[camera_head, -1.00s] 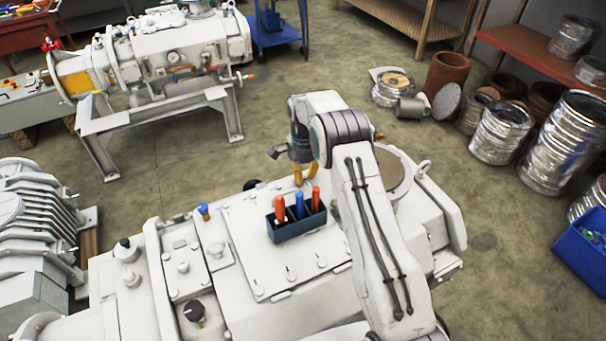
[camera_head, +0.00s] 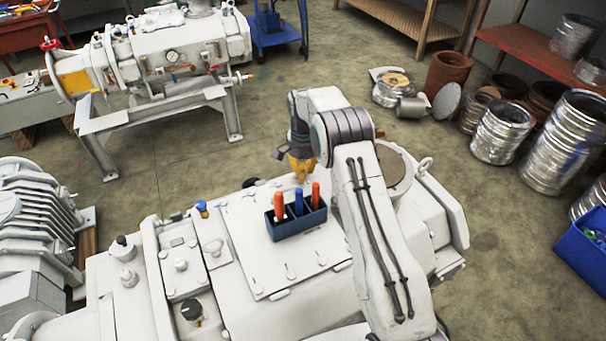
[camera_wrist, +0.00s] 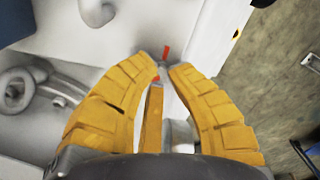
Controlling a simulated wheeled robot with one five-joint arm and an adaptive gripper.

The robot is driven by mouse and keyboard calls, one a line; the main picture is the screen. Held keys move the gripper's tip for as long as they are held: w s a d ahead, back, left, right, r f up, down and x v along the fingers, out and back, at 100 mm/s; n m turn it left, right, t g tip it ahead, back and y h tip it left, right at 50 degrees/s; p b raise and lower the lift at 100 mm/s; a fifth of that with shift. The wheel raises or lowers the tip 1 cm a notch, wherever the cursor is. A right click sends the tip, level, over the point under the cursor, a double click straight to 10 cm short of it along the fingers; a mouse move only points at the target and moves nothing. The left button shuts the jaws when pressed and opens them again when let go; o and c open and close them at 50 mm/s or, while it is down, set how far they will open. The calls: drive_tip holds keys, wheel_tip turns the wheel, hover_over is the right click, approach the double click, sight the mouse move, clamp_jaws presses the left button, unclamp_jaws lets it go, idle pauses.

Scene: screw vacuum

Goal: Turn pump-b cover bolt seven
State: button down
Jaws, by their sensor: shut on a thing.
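The white pump (camera_head: 352,262) in front of me has a flat cover plate (camera_head: 238,232) with several small bolts (camera_head: 291,271) along its edges. No bolt numbers are readable. My gripper (camera_head: 300,178) points down at the far edge of the cover, behind the tool caddy. In the wrist view its yellow fingers (camera_wrist: 162,68) close in around a small grey bolt head (camera_wrist: 160,57) with a red mark (camera_wrist: 166,52). The fingertips hide part of the bolt. In the head view the gripper hides that bolt.
A dark blue caddy (camera_head: 299,228) with orange and blue handled tools stands on the cover, close to my gripper. A blue-topped fitting (camera_head: 202,207) rises left of the cover. A round port (camera_head: 396,170) lies right of my arm. Another machine (camera_head: 165,55) stands behind.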

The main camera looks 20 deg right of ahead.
drive_tip(key=shift+s+f+n, duration=0.15)
drive_tip(key=shift+f+n, duration=0.05)
drive_tip(key=shift+n, duration=0.4)
drive_tip(key=c, duration=1.1)
unclamp_jaws()
drive_tip(key=shift+r, duration=0.1)
wheel_tip(320, 180, up, 12)
